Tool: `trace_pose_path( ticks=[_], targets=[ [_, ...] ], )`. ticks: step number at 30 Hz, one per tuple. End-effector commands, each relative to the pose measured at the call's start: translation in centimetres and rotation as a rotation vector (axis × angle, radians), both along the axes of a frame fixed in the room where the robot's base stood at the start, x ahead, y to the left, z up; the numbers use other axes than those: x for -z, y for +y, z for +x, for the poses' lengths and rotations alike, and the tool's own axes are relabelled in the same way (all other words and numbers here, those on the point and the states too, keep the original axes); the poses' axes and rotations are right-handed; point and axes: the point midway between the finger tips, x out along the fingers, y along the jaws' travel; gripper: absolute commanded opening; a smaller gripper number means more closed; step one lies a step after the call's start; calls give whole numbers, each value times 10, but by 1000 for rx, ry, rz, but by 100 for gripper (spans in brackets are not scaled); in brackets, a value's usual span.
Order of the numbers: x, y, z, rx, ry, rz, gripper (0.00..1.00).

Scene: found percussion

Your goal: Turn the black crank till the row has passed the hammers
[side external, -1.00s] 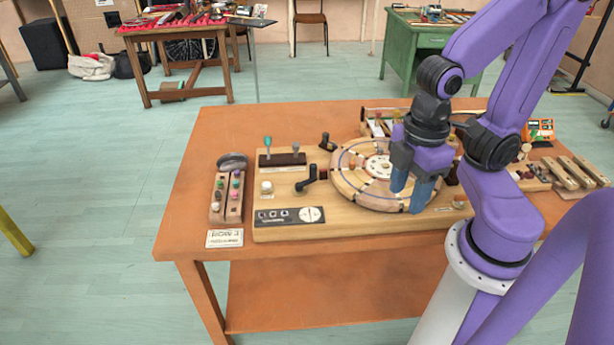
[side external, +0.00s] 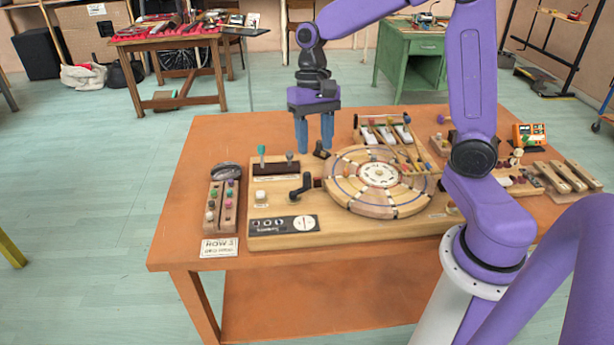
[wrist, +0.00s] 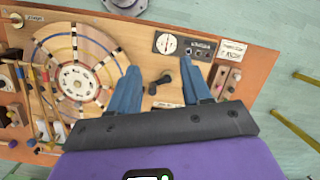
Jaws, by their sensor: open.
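The black crank (side external: 302,187) stands on the wooden board (side external: 270,235), left of the round wooden disc (side external: 345,190) with its marked rings. In the wrist view the crank (wrist: 160,83) lies between my fingertips in the picture, beyond them. My gripper (side external: 314,150) is open and empty, fingers pointing down, above the back edge of the board. It also shows in the wrist view (wrist: 163,88). Thin wooden bars (side external: 405,150), perhaps the hammers, reach over the disc's far right edge.
A peg rack (side external: 222,205) and a card (side external: 219,247) sit at the table's left. A dark lever block (side external: 276,168) and a white button (side external: 261,197) are left of the crank. An orange device (side external: 528,134) and wooden bars (side external: 565,175) stand at the right.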

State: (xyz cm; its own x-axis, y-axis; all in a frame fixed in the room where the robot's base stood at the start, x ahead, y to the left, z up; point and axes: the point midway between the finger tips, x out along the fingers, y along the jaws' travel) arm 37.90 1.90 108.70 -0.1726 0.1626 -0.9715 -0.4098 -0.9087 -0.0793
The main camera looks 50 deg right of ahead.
Motion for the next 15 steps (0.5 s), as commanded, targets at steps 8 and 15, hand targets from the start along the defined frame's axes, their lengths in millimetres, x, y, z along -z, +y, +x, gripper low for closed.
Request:
trace_pose_path(
  ticks=[8, 15],
  targets=[
    [10, -74, 68, 518, 111, 38, 48],
    [16, -121, 91, 775, 168, 67, 48]
  ],
)
